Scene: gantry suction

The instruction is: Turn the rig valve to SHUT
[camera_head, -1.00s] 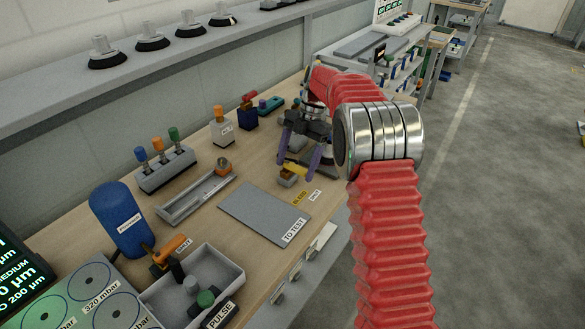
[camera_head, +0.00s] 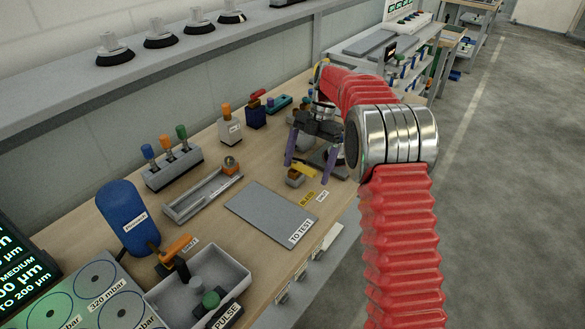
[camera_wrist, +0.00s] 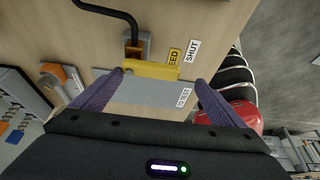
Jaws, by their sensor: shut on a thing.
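The rig valve has a yellow handle (camera_head: 304,170) on a small brass-and-grey block (camera_head: 295,180), on the bench near its front edge. In the wrist view the yellow handle (camera_wrist: 152,70) lies crosswise between my purple fingers, in front of the block (camera_wrist: 137,46). A yellow BLEED label (camera_head: 306,199) and a white SHUT label (camera_head: 322,195) lie beside the valve; SHUT also shows in the wrist view (camera_wrist: 193,50). My gripper (camera_head: 306,167) is shut on the handle, as also seen in the wrist view (camera_wrist: 160,78). Which label the handle points at is unclear.
A grey TO TEST plate (camera_head: 268,214) lies near the valve. A long grey tray (camera_head: 200,196), a blue cylinder (camera_head: 128,216) and a grey bin (camera_head: 240,272) stand to the left. A dark curved hose (camera_wrist: 118,14) runs close to the valve block in the wrist view.

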